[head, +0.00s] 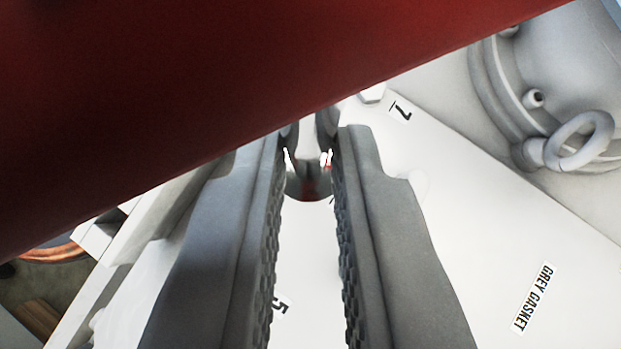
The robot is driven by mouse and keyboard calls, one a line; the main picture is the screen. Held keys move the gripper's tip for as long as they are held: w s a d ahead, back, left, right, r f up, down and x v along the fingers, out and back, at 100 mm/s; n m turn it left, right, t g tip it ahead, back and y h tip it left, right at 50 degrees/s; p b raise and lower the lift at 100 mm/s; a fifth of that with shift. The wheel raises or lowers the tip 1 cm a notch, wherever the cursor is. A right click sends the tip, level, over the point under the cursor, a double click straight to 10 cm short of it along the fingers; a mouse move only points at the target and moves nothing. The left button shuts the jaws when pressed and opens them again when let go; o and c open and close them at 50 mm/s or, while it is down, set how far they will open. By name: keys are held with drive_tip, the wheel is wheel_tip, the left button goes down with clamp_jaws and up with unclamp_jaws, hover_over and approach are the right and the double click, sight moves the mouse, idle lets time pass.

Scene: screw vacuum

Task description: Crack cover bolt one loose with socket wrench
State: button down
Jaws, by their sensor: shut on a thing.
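My gripper (307,140) points away from the camera, its two grey ribbed fingers closed around a shiny metal piece (308,186), apparently part of the socket wrench. A broad dark red bar (200,110) crosses close to the camera from lower left to upper right and hides much of the view; it may be the wrench handle, but I cannot tell. The white cover (450,215) lies beyond the fingers. A bolt head (372,93) shows beside the label 7 (400,109). Cover bolt one and the contact between socket and bolt are hidden.
A label 5 (281,305) is partly hidden by the right side of the left finger. A GREY GASKET label (533,298) is at lower right. A grey housing with a lifting ring (580,140) stands at upper right. Copper-coloured coils (52,251) show at lower left.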

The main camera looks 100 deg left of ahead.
sight(304, 200)
drive_tip(key=shift+s+d+r+m+t, duration=0.1)
drive_tip(key=shift+s+r+m+t, duration=0.05)
drive_tip(key=shift+r+m+t, duration=0.45)
drive_tip(key=shift+s+d+r+m+t, duration=0.1)
drive_tip(key=shift+r+m+t, duration=0.25)
drive_tip(key=shift+m+t, duration=0.35)
drive_tip(key=shift+f, duration=0.2)
drive_tip(key=shift+f, duration=2.55)
drive_tip(key=shift+f, duration=0.65)
drive_tip(key=shift+w+g, duration=0.1)
drive_tip(key=shift+g, duration=0.3)
drive_tip(key=shift+w+a+n+g, duration=0.1)
drive_tip(key=shift+w+n+g, duration=0.15)
drive_tip(key=shift+n+g, duration=1)
drive_tip(key=shift+t, duration=0.25)
drive_tip(key=shift+r, duration=0.15)
